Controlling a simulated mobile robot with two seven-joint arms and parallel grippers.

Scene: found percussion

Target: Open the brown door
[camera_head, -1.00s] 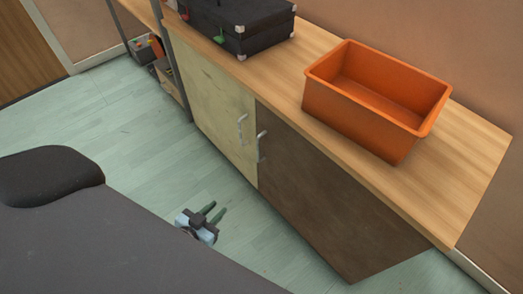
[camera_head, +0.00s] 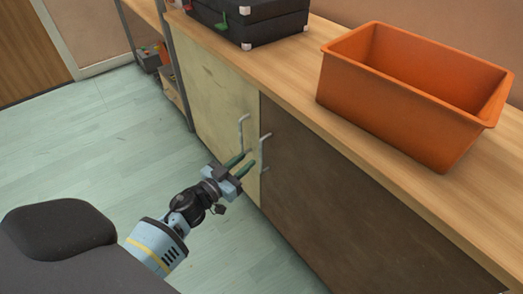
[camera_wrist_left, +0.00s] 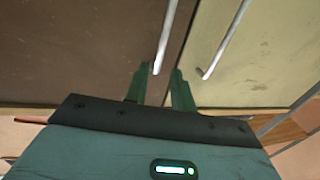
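The brown door (camera_head: 335,205) is the dark right-hand cabinet door; it is closed, with a silver bar handle (camera_head: 263,152) at its left edge. In the left wrist view the brown door (camera_wrist_left: 85,45) is on the left and its handle (camera_wrist_left: 168,35) runs down towards my fingers. My left gripper (camera_head: 246,164) is just left of this handle in the head view. Its green fingers are parted, with the handle's end near the gap between the tips (camera_wrist_left: 160,72). I cannot tell whether they touch it. My right gripper is not in view.
The pale door (camera_head: 212,100) with its own handle (camera_head: 242,132) is directly beside the brown one. On the wooden counter (camera_head: 300,78) stand an orange bin (camera_head: 400,115) and a black case (camera_head: 262,25). The floor (camera_head: 85,150) at left is clear.

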